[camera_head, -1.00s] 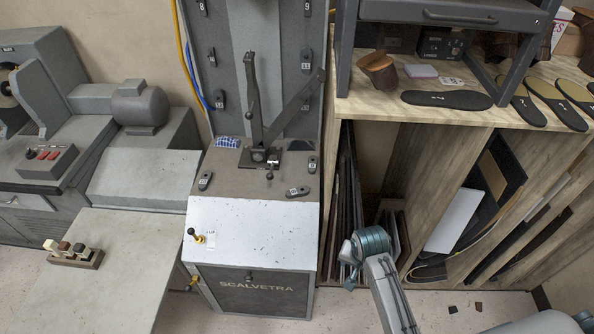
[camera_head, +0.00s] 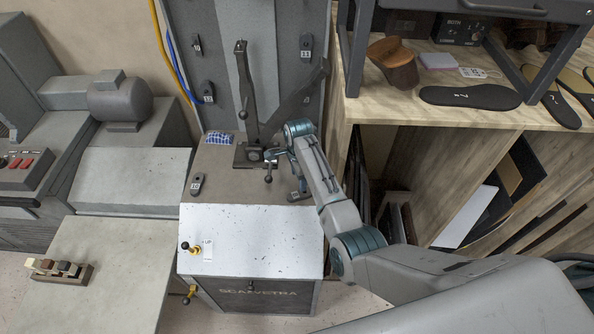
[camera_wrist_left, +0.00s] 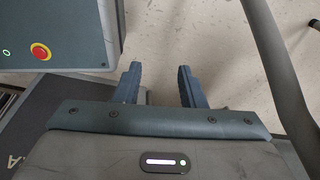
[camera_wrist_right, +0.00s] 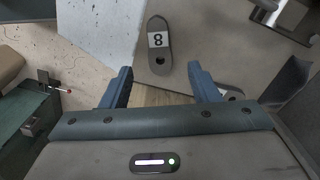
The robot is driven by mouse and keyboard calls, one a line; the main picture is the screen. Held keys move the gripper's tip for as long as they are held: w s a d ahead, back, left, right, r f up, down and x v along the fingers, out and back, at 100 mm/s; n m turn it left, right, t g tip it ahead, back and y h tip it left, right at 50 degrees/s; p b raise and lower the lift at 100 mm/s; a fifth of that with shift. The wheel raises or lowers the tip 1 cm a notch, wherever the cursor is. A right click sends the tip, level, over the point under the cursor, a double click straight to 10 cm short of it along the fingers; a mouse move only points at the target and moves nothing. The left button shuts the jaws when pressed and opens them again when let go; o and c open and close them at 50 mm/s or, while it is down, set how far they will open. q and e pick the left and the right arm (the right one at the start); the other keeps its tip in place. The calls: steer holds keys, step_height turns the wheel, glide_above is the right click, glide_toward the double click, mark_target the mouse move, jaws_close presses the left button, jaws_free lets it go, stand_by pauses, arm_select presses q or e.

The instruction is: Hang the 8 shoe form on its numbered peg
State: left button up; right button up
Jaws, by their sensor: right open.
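The 8 shoe form (camera_wrist_right: 158,62) is a dark grey, rounded oblong plate with a white label reading 8 and a hole near one end. In the right wrist view it lies flat on the machine's top, beyond my right gripper (camera_wrist_right: 160,76). The gripper is open and empty, its fingers apart on either side of the form's near end. In the head view my right arm reaches over the machine's top and partly hides the form (camera_head: 297,197). My left gripper (camera_wrist_left: 158,72) is open and empty above the floor.
The upright grey panel (camera_head: 180,15) carries several labelled forms. A lever (camera_head: 242,85) stands on the machine's top, close to my right arm. Another form (camera_head: 197,184) lies to the left there. The wooden bench (camera_head: 390,105) stands to the right.

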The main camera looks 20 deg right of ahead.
mark_target(299, 194)
steer(key=shift+s+f+b, duration=0.45)
steer(key=shift+f+b, duration=0.15)
steer(key=shift+b, duration=0.1)
arm_select(q)
steer(key=s+f+b, duration=0.1)
steer(key=s+f, duration=0.2)
steer(key=s, duration=0.3)
arm_select(e)
steer(key=shift+w+f, duration=0.15)
steer(key=shift+f, duration=0.45)
steer(key=f+b, duration=0.3)
steer(key=shift+w+f, duration=0.25)
steer(key=shift+f, duration=0.5)
steer(key=shift+f+b, duration=0.5)
steer(key=shift+f, duration=0.35)
arm_select(q)
steer(key=shift+g, duration=0.3)
steer(key=w+f, duration=0.1)
steer(key=f, duration=0.1)
steer(key=w+f, duration=0.1)
steer(key=f, duration=0.1)
steer(key=shift+w, duration=0.4)
arm_select(e)
steer(key=c, duration=0.6)
jaws_close()
arm_select(q)
steer(key=shift+w, duration=0.6)
